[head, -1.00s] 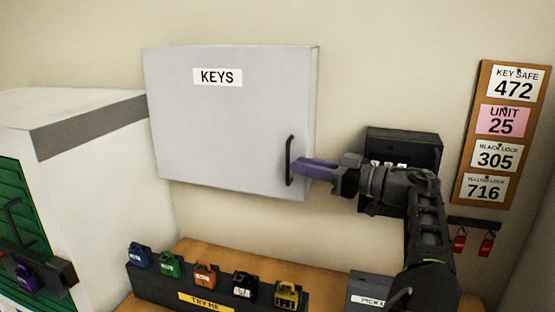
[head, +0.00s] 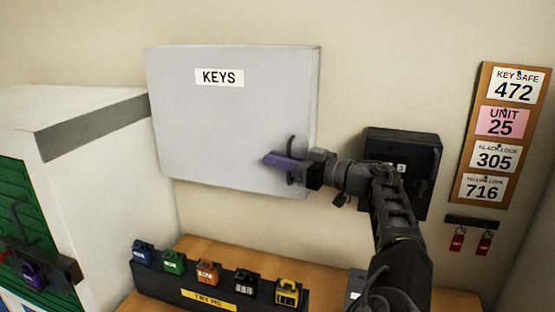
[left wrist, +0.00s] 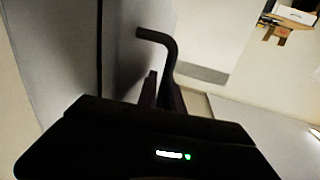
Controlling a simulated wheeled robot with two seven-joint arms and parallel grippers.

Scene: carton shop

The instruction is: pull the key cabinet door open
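The grey key cabinet (head: 235,130) hangs on the wall, with a KEYS label on its door. The door looks shut. Its dark bar handle (head: 291,143) is upright near the door's lower right edge. My left gripper (head: 282,161) reaches in from the right, and its purple finger crosses in front of the handle, hiding its middle. In the left wrist view, the curved handle (left wrist: 165,45) runs down to the dark fingertips, which lie close on either side of it. Whether they press on it is unclear. My right gripper is not in view.
A black box (head: 425,165) is on the wall behind my left arm. A code board (head: 468,170) hangs at the right, above red key tags (head: 457,240). Several coloured padlocks sit on a TRY ME stand (head: 255,300) below. A white cabinet (head: 95,115) stands at the left.

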